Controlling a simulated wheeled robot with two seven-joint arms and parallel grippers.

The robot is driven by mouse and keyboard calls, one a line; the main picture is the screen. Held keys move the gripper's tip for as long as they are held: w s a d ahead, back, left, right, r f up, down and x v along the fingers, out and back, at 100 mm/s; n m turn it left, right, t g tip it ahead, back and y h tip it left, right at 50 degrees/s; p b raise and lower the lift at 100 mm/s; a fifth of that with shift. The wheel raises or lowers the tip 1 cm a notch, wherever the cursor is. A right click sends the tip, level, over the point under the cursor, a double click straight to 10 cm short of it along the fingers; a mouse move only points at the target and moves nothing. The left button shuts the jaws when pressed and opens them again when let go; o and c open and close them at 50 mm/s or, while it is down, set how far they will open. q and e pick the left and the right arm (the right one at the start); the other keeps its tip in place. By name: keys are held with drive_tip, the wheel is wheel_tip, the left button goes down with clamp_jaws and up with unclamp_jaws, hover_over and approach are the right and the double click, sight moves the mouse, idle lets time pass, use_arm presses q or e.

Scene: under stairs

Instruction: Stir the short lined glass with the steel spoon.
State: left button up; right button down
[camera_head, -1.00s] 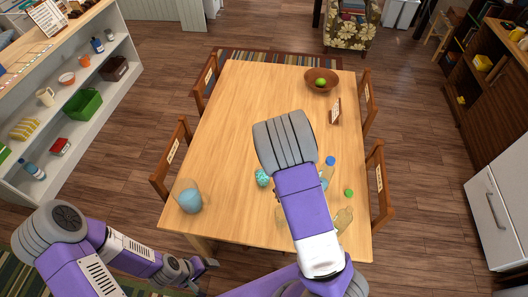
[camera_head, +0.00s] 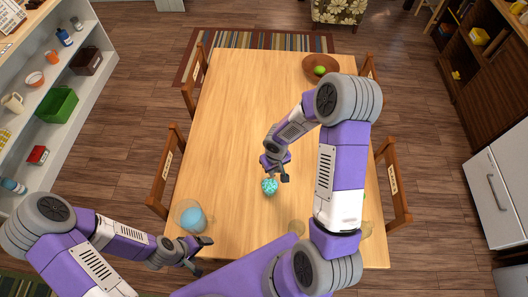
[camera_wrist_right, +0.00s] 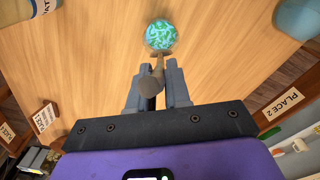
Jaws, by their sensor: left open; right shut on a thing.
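My right gripper (camera_head: 275,175) is over the middle of the near half of the table. In the right wrist view its jaws (camera_wrist_right: 156,80) are shut on a slim grey-brown handle, which seems to be the steel spoon (camera_wrist_right: 152,80). The handle points at a round teal-and-green patterned thing (camera_head: 270,187), also in the wrist view (camera_wrist_right: 161,34); I cannot tell whether they touch. A clear rounded vessel with blue contents (camera_head: 192,217) stands at the near left. My left gripper (camera_head: 203,256) is open and empty by the table's near-left edge.
The wooden table (camera_head: 236,110) is clear in its far half, except for a brown bowl (camera_head: 308,67) holding a green fruit (camera_head: 319,70). My right arm hides much of the near right side. A labelled bottle (camera_wrist_right: 14,14) shows in the wrist view. Chairs (camera_head: 170,165) flank the table.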

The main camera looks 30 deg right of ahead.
drive_tip(key=shift+w, duration=0.25)
drive_tip(key=shift+s, duration=0.95)
drive_tip(key=shift+f+b, duration=0.2)
drive_tip(key=shift+b, duration=0.2)
drive_tip(key=shift+w+f+b, duration=0.3)
drive_tip(key=shift+w+f, duration=0.3)
drive_tip(key=shift+f, duration=0.2)
drive_tip(key=shift+w+f, duration=0.15)
drive_tip(key=shift+f, duration=0.1)
drive_tip(key=shift+f+b, duration=0.4)
drive_tip(key=shift+f, duration=0.05)
drive_tip(key=shift+w+f+b, duration=0.2)
drive_tip(key=shift+f, duration=0.25)
drive_tip(key=shift+w+f+b, duration=0.2)
drive_tip(key=shift+f, duration=0.25)
drive_tip(key=shift+w+f+b, duration=0.25)
drive_tip(key=shift+f+b, duration=0.6)
use_arm(q)
wheel_tip(320, 180, down, 10)
drive_tip(key=s+b, duration=0.1)
drive_tip(key=b, duration=0.5)
drive_tip(key=shift+f, duration=0.2)
use_arm(e)
wheel_tip(320, 180, down, 7)
drive_tip(key=w, duration=0.2)
drive_tip(key=shift+w+r, duration=0.15)
drive_tip(key=shift+w, duration=0.15)
